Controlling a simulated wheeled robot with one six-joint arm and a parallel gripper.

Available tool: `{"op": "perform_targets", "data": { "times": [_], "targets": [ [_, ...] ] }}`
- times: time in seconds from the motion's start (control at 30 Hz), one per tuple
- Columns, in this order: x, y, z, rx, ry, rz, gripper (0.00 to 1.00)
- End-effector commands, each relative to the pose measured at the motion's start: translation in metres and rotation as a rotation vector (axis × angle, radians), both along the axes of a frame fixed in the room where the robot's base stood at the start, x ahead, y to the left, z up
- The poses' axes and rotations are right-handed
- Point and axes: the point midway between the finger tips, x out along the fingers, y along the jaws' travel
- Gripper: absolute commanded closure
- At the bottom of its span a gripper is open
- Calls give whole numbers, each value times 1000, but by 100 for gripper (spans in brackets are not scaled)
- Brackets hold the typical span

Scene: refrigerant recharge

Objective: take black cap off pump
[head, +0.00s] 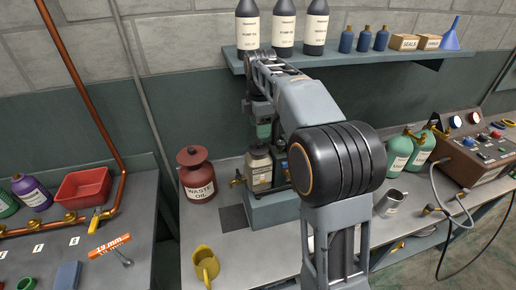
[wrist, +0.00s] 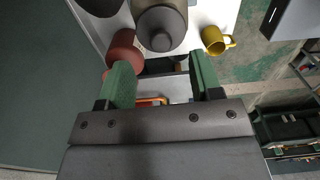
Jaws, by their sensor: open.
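The pump (head: 273,210) stands on the bench with a teal base and brass fittings. A pale, labelled bottle-like body (head: 260,172) with a darker top stands at its left side; I cannot tell if it is part of the pump. My gripper (head: 263,134) hangs just above that top, its green fingers pointing down. In the wrist view my gripper (wrist: 162,72) is open with nothing between its fingertips. A grey rounded form with a dark round top (wrist: 161,36) lies beyond the fingertips, apparently the cap. In the head view my arm hides much of the pump.
A red waste can (head: 198,176) stands left of the pump and a yellow mug (head: 206,264) nearer the front. A shelf (head: 360,62) with bottles runs above. Green bottles (head: 399,155), a grey mug (head: 390,203) and a control box (head: 474,148) are at right.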

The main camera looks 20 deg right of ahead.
Motion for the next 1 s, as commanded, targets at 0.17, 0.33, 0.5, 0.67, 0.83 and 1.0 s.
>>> {"op": "perform_targets", "data": {
  "times": [0.17, 0.33, 0.5, 0.67, 0.83, 1.0],
  "targets": [
    [0, 0, -9, 0, 0, -1, 41],
    [-1, 2, -25, 0, 2, -1, 41],
    [-1, 4, -48, 0, 1, -2, 41],
    [-1, 4, -59, 0, -1, -2, 41],
    [-1, 4, -61, 0, -2, -2, 41],
    [-1, 4, -61, 0, -2, -2, 49]
  ]
}}
